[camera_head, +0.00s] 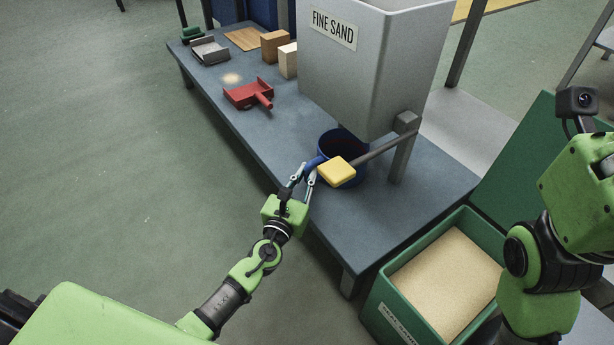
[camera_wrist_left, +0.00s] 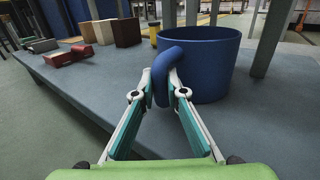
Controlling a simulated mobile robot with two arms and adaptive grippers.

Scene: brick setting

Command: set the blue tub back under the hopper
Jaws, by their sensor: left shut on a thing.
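The blue tub (camera_head: 327,145) is on the grey-blue bench (camera_head: 240,130), below the grey hopper (camera_head: 370,70) labelled FINE SAND. In the head view the hopper and a yellow lever pad (camera_head: 337,171) hide part of the tub. In the left wrist view the tub (camera_wrist_left: 212,65) looks upright, its base at the bench top. My left gripper (camera_head: 303,177) is at the bench's front edge, its fingers shut on the tub's looped handle (camera_wrist_left: 160,75). The handle is on the side facing the gripper. My right arm shows at the right, but its fingertips are not visible.
A red scoop (camera_head: 248,94), a brown block (camera_head: 274,44), a pale block (camera_head: 288,60) and a grey metal tray (camera_head: 209,51) lie farther left on the bench. A green crate of sand (camera_head: 380,300) stands by the bench's right end. The floor at left is clear.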

